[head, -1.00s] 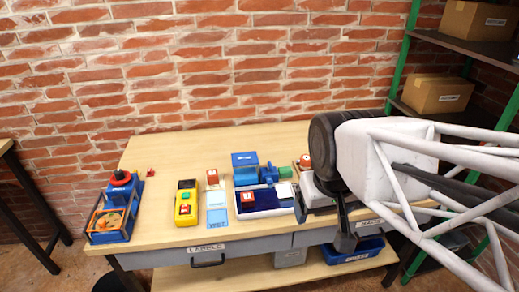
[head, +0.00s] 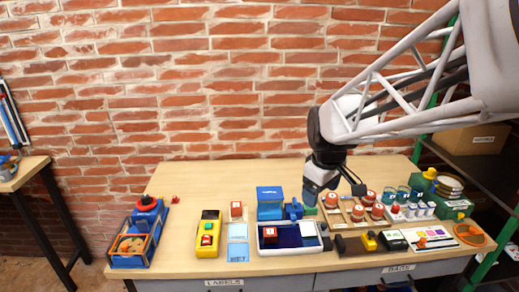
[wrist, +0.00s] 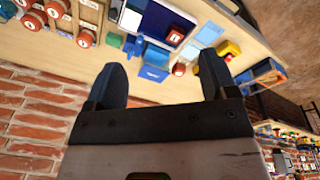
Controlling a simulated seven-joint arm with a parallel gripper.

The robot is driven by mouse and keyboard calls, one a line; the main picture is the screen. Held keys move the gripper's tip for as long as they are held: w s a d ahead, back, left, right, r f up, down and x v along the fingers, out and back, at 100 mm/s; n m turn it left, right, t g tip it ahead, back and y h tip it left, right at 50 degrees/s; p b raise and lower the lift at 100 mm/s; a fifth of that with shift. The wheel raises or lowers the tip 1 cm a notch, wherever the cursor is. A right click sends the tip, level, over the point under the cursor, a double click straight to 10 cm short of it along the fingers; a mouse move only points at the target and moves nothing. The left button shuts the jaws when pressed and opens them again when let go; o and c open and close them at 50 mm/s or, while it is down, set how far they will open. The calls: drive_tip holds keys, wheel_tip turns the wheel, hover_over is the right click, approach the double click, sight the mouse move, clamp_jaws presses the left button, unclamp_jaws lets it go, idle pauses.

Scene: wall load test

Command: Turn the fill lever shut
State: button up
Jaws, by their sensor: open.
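A blue box-shaped unit (head: 270,202) stands at the middle of the table, with a small blue valve-like part (head: 294,210) at its right. I cannot pick out a fill lever for certain; this blue part may carry it. In the wrist view the blue unit (wrist: 154,62) shows between the fingers, with the blue valve-like part (wrist: 131,45) to its left. My gripper (head: 335,192) is open and hangs above the table, to the right of the blue unit. In the wrist view its two dark fingers (wrist: 161,78) are wide apart with nothing between them.
A tray (head: 262,246) with a red-and-white cube (head: 270,234) lies before the blue unit. A yellow device (head: 208,240) and a blue caddy with a red knob (head: 147,204) stand left. A brick wall is behind.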

drive_tip(key=w+f+n+g, duration=0.1)
drive_tip(key=w+f+n, duration=0.2)
drive_tip(key=w, duration=0.4)
drive_tip(key=w+f+n, duration=0.2)
drive_tip(key=w+f, duration=0.2)
drive_tip(key=w, duration=0.4)
drive_tip(key=n, duration=0.5)
hover_over(295, 200)
drive_tip(key=shift+g, duration=0.3)
drive_tip(key=f, duration=0.9)
drive_tip(key=shift+s+f, duration=0.2)
drive_tip(key=shift+f, duration=0.05)
drive_tip(key=shift+w+f, duration=0.1)
drive_tip(key=shift+f, duration=0.05)
drive_tip(key=shift+f, duration=3.9)
drive_tip(key=shift+c, duration=0.4)
